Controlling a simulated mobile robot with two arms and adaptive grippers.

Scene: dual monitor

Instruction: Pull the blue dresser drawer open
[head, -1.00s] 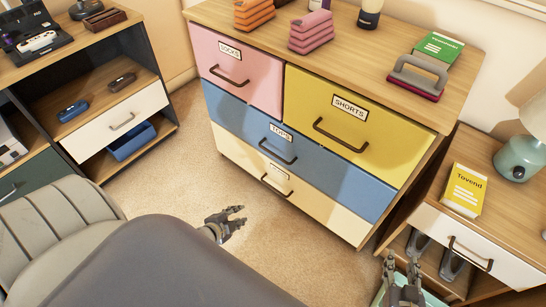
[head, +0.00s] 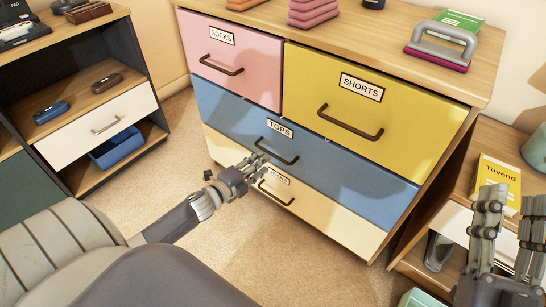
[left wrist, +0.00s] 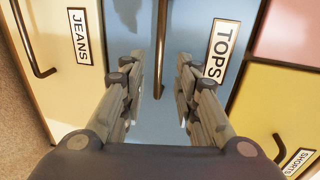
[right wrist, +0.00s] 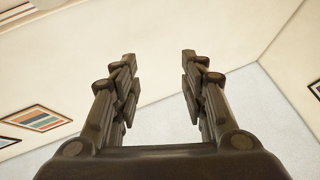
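The blue dresser drawer (head: 345,175), labelled TOPS, is shut, flush with the drawers around it. Its dark bar handle (head: 277,151) lies across the front and also shows in the left wrist view (left wrist: 161,45). My left gripper (head: 255,168) is open in front of the dresser, near the lower left of the handle. In the left wrist view, the left gripper's fingers (left wrist: 155,85) are spread with the handle between their lines; contact cannot be told. My right gripper (head: 505,225) is open and empty at the lower right, its fingers also apart in the right wrist view (right wrist: 160,75).
A pink SOCKS drawer (head: 232,62) and a yellow SHORTS drawer (head: 400,85) sit above; a cream drawer (head: 320,215) sits below. A nightstand with a yellow book (head: 496,180) stands at right, a shelf unit (head: 100,125) at left. Carpet (head: 290,275) before the dresser is clear.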

